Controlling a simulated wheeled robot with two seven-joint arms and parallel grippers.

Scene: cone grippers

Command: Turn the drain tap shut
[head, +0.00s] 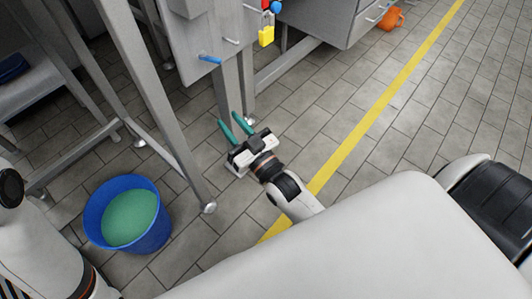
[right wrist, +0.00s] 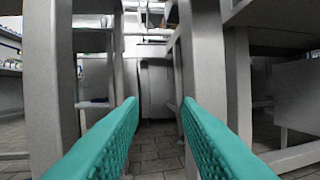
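A small blue lever (head: 209,59) sticks out from the grey metal cabinet at the top of the head view. It looks like a tap handle, but I cannot tell for sure that it is the drain tap. My right gripper (head: 236,124) is below and to the right of the lever in the picture, apart from it. Its teal fingers are spread with nothing between them. In the right wrist view the open fingers (right wrist: 160,108) face grey metal legs, and no tap shows between them. My left gripper is not in view.
A blue bucket (head: 150,235) with green liquid stands on the tiled floor at left, beside a metal frame leg (head: 165,125). A yellow tag (head: 266,36) hangs on the cabinet near red and blue parts. An orange object (head: 391,18) lies far right. Open floor (head: 330,85) lies right.

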